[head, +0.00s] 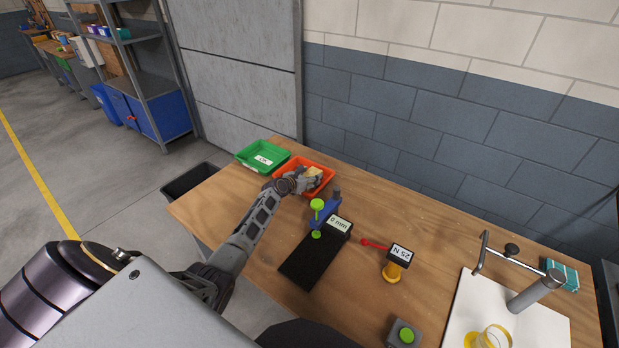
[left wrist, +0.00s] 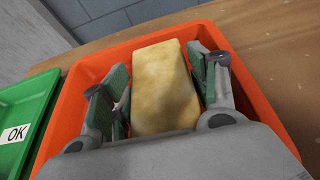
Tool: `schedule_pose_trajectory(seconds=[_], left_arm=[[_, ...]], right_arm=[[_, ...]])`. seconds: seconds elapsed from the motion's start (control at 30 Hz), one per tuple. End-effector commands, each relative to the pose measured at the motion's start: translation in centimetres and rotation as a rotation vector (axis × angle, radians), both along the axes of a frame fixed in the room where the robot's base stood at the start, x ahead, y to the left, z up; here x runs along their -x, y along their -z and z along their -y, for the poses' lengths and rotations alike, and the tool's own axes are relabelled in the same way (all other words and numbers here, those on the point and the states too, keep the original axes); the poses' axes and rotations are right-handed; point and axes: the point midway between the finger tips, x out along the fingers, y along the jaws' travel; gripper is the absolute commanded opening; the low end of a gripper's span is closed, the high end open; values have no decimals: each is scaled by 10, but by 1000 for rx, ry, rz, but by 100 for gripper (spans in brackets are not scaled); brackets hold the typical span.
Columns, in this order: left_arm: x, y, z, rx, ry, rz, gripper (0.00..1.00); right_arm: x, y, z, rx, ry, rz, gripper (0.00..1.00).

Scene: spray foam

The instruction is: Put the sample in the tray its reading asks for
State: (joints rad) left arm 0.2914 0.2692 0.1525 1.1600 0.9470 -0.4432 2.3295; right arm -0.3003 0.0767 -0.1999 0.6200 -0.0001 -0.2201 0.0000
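The sample is a yellowish foam block (left wrist: 165,85). In the head view it shows (head: 314,173) at the orange tray (head: 327,164), at the back of the table. My left gripper (head: 303,180) is over this tray, its fingers on both sides of the block and close against it; in the left wrist view the gripper (left wrist: 163,88) looks shut on it. Whether the block touches the tray floor is hidden. A green tray (head: 250,149) labelled OK stands left of the orange one. A gauge display (head: 340,224) reads 0 mm; another display (head: 400,252) reads 25 N. My right gripper is not in view.
A black plate (head: 308,264) with a blue, green-knobbed stand (head: 325,212) lies right of my left arm. A green button box (head: 404,334) is at the front. A metal tap-like post (head: 533,292) stands on a white board (head: 550,330). A dark bin (head: 190,180) is beside the table.

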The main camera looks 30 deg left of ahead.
Motion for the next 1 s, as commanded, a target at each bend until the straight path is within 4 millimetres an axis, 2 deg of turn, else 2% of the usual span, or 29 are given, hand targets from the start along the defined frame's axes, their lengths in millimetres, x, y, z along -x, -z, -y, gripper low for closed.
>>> schedule_pose_trajectory(seconds=[0.03,0.13,0.63,1.0], left_arm=[[0,0,0,0,0,-1,69],[0,0,0,0,0,-1,81],[0,-3,0,-1,0,-1,81],[22,-12,-1,0,1,-1,81]], right_arm=[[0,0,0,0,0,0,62],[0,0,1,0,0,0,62],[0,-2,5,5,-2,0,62],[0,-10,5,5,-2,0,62]])
